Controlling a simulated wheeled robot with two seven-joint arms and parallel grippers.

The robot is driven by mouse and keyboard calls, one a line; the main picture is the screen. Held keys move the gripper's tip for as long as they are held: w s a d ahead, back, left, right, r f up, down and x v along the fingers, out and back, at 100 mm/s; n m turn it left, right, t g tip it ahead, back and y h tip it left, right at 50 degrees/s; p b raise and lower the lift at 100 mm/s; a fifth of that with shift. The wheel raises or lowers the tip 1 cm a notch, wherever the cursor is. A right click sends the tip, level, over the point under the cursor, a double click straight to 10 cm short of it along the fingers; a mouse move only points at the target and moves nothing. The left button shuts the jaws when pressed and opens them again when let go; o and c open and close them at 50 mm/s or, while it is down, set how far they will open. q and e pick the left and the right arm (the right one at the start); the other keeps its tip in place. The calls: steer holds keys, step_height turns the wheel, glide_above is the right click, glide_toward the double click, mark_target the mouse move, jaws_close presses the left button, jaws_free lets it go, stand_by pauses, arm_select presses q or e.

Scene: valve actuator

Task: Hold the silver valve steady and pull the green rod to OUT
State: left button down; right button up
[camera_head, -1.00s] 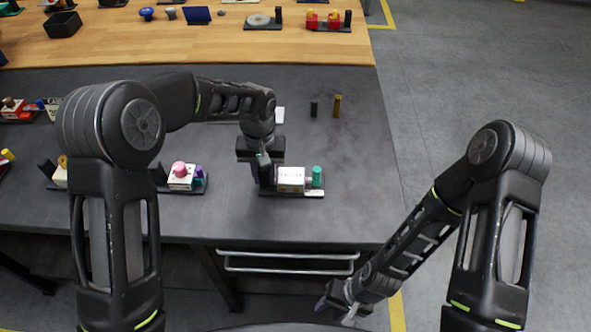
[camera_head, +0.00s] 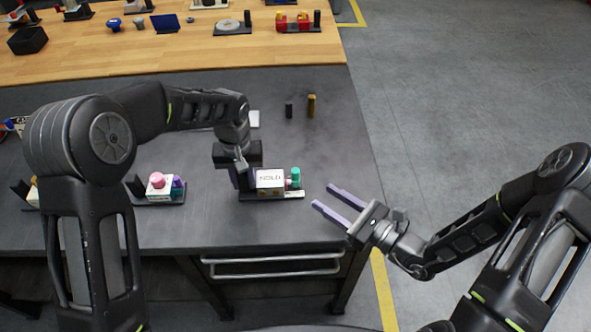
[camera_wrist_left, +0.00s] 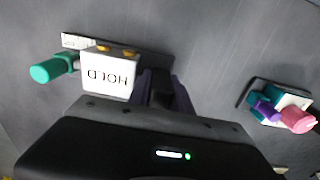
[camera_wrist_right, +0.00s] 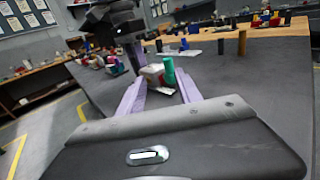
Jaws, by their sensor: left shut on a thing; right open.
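The silver-white valve block marked HOLD (camera_head: 270,179) sits on a black base (camera_head: 248,196) near the table's front edge. The green rod (camera_head: 295,175) is at its right side; in the left wrist view the rod (camera_wrist_left: 46,71) sticks out from the block (camera_wrist_left: 108,78). My left gripper (camera_head: 241,176) is shut around the black post (camera_wrist_left: 157,88) beside the block. My right gripper (camera_head: 324,197) is open and empty, right of the fixture, fingers pointing toward it. The right wrist view shows the green rod (camera_wrist_right: 169,71) beyond its fingers.
A similar fixture with a pink knob (camera_head: 157,181) stands to the left. A black peg (camera_head: 289,111) and a brown peg (camera_head: 311,106) stand behind the valve. A drawer handle (camera_head: 270,267) is below the table's front edge. The table right of the pegs is clear.

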mark_target(298, 174)
steer(key=shift+w+d+r+m+t+h, duration=0.1)
steer(key=shift+w+d+m+t+h, duration=0.25)
steer(key=shift+d, duration=0.2)
steer(key=shift+a, duration=0.2)
steer(key=x, duration=1.1)
steer(key=shift+w+a, duration=0.25)
steer(key=shift+w, duration=0.05)
steer(key=shift+c, duration=0.2)
jaws_close()
stand_by(0.5)
